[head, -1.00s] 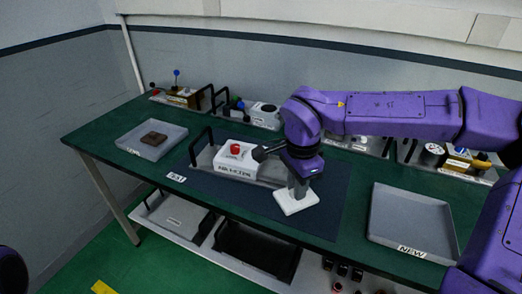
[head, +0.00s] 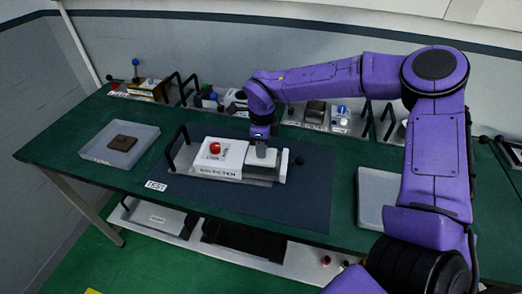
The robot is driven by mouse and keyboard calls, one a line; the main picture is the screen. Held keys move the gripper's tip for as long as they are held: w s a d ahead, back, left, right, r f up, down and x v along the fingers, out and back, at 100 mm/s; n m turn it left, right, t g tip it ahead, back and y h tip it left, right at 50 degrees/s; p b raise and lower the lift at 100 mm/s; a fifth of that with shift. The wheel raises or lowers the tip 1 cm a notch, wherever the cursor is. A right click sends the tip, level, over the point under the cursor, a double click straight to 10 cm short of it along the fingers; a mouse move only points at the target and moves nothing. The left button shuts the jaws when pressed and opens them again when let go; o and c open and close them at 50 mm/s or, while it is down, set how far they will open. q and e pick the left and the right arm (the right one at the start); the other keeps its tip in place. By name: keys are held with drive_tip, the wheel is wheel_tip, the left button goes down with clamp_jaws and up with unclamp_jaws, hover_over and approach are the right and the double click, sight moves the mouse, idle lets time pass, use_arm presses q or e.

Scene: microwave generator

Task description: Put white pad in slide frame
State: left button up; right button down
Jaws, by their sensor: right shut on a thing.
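The white pad (head: 264,166) is at the right end of the slide frame (head: 260,183), beside the white block with the red button (head: 215,148). My right gripper (head: 264,153) points down there and is shut on the pad. The gripper hides part of the pad, and I cannot tell whether the pad lies flat in the frame or just above it. A dark knob (head: 299,161) sticks out at the frame's right end. My left gripper is not in view.
A grey tray with a brown piece (head: 122,143) stands at the left. Another grey tray (head: 375,188) is at the right, partly behind my right arm. Several devices with black handles line the back. The dark mat (head: 300,205) is clear in front of the frame.

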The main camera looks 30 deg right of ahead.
wheel_tip(320, 180, down, 3)
drive_tip(key=shift+d+f+p, duration=0.15)
drive_tip(key=shift+p, duration=0.2)
drive_tip(key=shift+w+f, duration=0.2)
drive_tip(key=shift+f, duration=0.05)
drive_tip(key=shift+f, duration=0.15)
drive_tip(key=c, duration=1.1)
unclamp_jaws()
